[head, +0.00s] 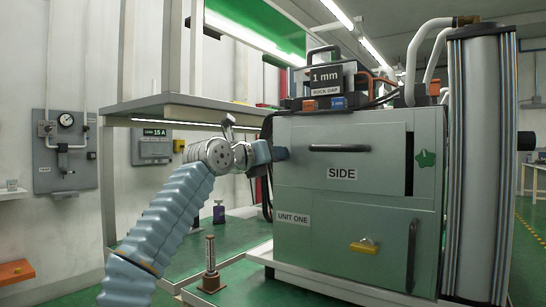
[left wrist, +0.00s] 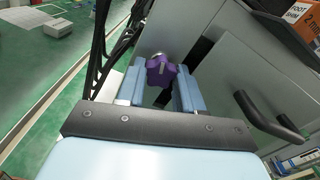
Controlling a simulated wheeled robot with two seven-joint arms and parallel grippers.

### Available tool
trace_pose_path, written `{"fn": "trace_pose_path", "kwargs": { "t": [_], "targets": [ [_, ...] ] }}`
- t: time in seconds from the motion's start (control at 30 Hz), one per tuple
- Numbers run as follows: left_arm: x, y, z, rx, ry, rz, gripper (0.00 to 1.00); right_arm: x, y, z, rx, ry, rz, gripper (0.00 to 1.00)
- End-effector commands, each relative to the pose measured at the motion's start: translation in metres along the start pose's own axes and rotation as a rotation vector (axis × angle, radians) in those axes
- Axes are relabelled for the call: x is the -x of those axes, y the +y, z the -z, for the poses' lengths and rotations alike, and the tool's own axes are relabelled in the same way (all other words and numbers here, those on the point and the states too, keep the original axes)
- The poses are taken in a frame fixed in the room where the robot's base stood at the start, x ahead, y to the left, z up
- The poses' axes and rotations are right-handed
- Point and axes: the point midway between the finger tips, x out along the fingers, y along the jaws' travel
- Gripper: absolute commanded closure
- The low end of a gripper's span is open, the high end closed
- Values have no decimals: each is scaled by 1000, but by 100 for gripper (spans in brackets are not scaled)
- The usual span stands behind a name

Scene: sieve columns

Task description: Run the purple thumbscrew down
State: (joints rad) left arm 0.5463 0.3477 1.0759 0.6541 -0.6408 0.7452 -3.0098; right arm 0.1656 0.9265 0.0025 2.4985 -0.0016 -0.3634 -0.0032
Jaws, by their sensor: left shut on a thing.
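The purple thumbscrew (left wrist: 161,70) shows in the left wrist view, on the grey machine's side panel, between the two blue fingers of my left gripper (left wrist: 158,88). The fingers are shut on it. In the head view my left gripper (head: 280,153) reaches to the left edge of the cabinet marked SIDE (head: 300,185), and the thumbscrew is hidden there. How far it is screwed in cannot be told. My right gripper is not in view.
A black handle (left wrist: 268,118) stands out close to the right of my left gripper. Black cables (left wrist: 100,50) hang to its left. On the cabinet are a green knob (head: 426,158) and a yellow knob (head: 363,246). A small post (head: 210,262) stands on the bench below.

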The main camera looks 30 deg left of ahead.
Motion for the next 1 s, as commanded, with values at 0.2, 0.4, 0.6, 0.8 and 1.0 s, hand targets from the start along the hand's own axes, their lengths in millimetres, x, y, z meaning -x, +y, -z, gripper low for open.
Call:
{"fn": "trace_pose_path", "kwargs": {
  "t": [0.2,0.4,0.6,0.8,1.0],
  "targets": [
    [-1,1,4,-2,9,-1,95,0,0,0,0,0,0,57],
    [-1,1,3,-2,8,-1,55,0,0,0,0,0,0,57],
    [-1,0,2,-1,4,0,54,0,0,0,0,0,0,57],
    [8,2,2,-1,0,-2,54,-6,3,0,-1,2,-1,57],
    [48,4,7,-2,-1,-4,54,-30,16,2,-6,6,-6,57]
  ]
}}
